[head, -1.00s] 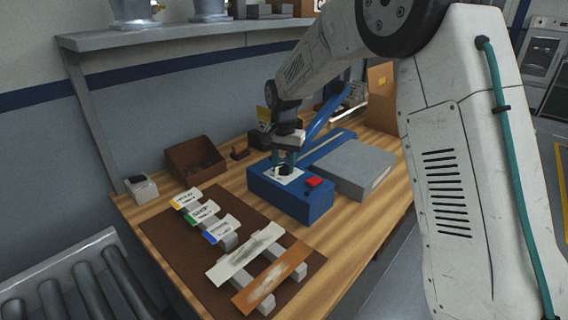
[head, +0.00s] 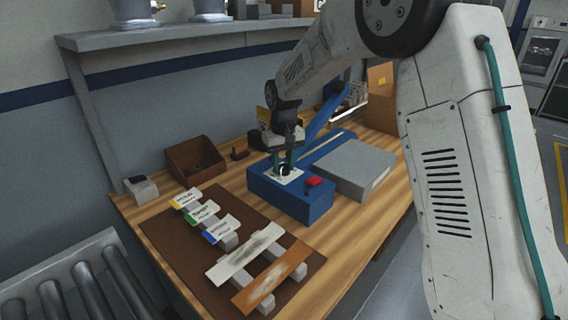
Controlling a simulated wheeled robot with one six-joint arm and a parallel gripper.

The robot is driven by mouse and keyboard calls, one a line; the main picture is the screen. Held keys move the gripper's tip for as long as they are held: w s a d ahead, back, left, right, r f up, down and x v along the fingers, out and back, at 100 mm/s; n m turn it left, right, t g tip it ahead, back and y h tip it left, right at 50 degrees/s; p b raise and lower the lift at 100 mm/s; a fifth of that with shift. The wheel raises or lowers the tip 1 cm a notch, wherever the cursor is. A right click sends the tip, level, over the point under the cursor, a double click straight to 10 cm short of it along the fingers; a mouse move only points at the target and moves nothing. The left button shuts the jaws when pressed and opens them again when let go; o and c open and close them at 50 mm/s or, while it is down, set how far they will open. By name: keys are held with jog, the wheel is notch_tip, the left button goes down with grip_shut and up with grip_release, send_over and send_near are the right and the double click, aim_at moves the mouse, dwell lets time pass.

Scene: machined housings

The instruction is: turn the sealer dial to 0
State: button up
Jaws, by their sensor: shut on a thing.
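The blue sealer (head: 290,200) stands on the wooden bench, with a white dial plate (head: 291,178) and a red button (head: 314,181) on its top. The black dial (head: 284,170) sits on the white plate. My gripper (head: 284,167) points down over it and is shut on the dial, a finger on either side. The fingers partly cover the dial, and its markings are too small to read.
A grey flat block (head: 352,168) stands right of the sealer, beside its raised blue arm (head: 327,110). A brown mat (head: 180,255) with labelled tags (head: 208,216) lies in front left. A brown bin (head: 196,160) is behind. A shelf (head: 150,38) hangs above.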

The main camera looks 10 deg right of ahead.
aim_at(283, 165)
jog(key=shift+w+r, duration=0.15)
dwell(0.4)
jog(key=o, duration=1)
notch_tip(283, 165, up, 8)
jog(key=shift+f, duration=0.15)
